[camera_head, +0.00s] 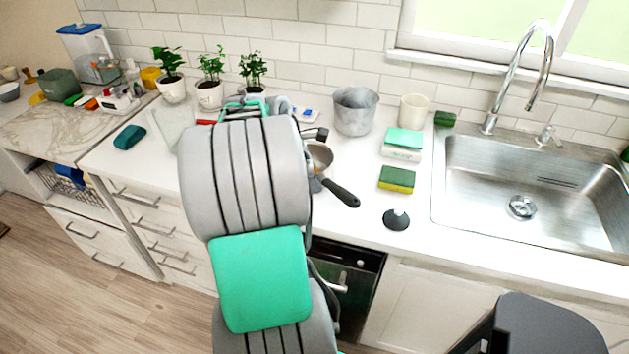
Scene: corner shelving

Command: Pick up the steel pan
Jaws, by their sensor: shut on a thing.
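The steel pan (321,157) is on the white counter, just right of my arm. Its black handle (341,193) points down and to the right, toward the counter's front edge. My arm covers the left part of the pan. My gripper (316,184) is mostly hidden behind my arm, with only a small part showing where the handle meets the pan. It is shut on the pan there. I cannot tell whether the pan touches the counter or is slightly above it.
A grey metal pot (354,112) and a cream cup (414,111) stand behind the pan. Sponges (397,180), a black-based stopper (396,219) and the sink (530,190) are to the right. Potted plants (209,92) line the wall at left.

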